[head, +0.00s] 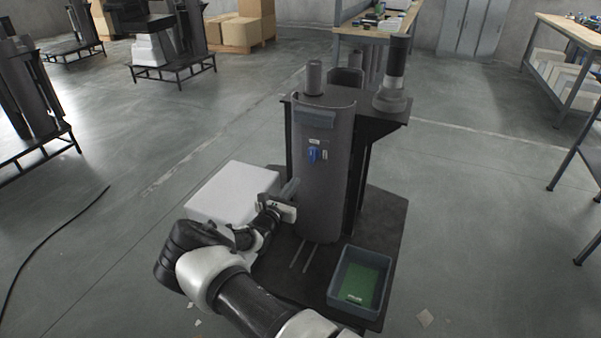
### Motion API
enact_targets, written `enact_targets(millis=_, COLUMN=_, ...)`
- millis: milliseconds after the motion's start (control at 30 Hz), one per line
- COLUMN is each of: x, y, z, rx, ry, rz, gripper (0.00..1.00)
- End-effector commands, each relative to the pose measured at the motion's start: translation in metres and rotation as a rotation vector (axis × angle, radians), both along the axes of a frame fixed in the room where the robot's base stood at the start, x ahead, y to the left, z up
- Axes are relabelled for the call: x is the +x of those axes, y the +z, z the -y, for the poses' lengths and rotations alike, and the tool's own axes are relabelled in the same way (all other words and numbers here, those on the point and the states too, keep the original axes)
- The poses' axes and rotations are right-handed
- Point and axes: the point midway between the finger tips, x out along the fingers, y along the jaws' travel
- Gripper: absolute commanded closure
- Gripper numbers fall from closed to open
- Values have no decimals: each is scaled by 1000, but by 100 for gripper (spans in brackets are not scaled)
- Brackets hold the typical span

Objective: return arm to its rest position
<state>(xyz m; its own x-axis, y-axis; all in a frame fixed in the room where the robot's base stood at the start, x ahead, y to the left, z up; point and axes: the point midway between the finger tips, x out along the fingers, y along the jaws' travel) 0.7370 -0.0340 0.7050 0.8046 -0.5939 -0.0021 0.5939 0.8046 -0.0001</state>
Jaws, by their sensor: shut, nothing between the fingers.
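My arm reaches in from the bottom of the head view, bent at the elbow. My gripper (290,190) is shut and empty. It is in front of the lower left side of a dark lift column (325,190), with its tip close to the column. I cannot tell whether they touch. The column stands upright on a dark base plate and has a blue part (313,155) on its front face.
A white box (228,190) stands left of the column, close to my forearm. A blue-grey bin (345,307) with a green bottom sits at the column's front right. A cable (50,237) lies on the floor at left. Workbenches (560,32) and cardboard boxes (240,34) are farther back.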

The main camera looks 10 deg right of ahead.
Motion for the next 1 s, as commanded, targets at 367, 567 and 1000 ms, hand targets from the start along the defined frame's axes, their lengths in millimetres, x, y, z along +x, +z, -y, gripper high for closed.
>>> enact_targets(millis=367, x=-34, y=-1, z=-25, rx=1, ry=0, rz=0, gripper=100)
enact_targets(millis=567, x=-34, y=-1, z=-25, rx=2, ry=-1, rz=0, gripper=100)
enact_targets(millis=1000, x=-95, y=98, z=66, rx=461, ry=-470, rz=215, gripper=100)
